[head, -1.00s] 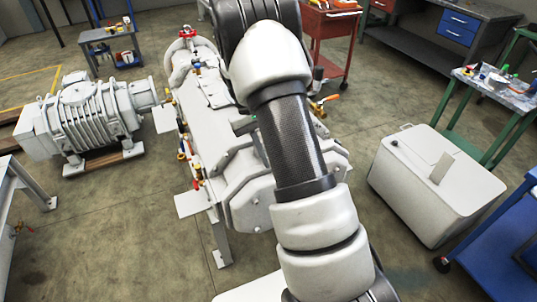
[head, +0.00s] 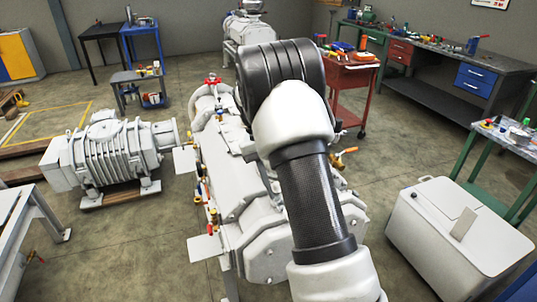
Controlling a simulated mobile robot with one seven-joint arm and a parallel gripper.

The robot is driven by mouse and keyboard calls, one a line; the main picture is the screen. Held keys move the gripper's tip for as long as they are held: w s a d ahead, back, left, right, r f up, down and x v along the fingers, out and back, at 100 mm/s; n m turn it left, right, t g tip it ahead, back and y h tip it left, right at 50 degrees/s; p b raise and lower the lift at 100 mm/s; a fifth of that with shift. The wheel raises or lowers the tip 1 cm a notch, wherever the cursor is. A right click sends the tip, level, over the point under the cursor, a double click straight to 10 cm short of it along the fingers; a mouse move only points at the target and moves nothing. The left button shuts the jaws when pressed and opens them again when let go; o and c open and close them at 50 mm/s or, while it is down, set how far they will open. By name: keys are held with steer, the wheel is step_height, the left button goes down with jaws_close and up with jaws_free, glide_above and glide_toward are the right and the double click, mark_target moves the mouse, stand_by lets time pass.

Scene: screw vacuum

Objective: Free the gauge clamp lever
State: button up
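The large white screw vacuum machine (head: 250,215) stands in the middle of the head view, partly hidden by my own arm. A red handwheel (head: 213,81) sits on its far end. Small red, yellow and blue valve fittings (head: 211,212) run along its left side. A brass fitting with an orange handle (head: 347,152) sticks out on its right side. I cannot tell which part, if any of these, is the gauge clamp lever. My gripper does not show; my arm reaches forward over the machine and its end is hidden.
A ribbed white pump (head: 110,155) lies on wood at left. A white box (head: 440,240) stands at right, near a green-legged table (head: 515,135). A red tool cart (head: 350,75) and a grey workbench (head: 430,85) are behind. Bare floor lies between the pump and the machine.

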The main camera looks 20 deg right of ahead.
steer(key=p+v, duration=0.1)
steer(key=v, duration=0.9)
steer(key=shift+w+r, duration=0.2)
steer(key=shift+r, duration=0.1)
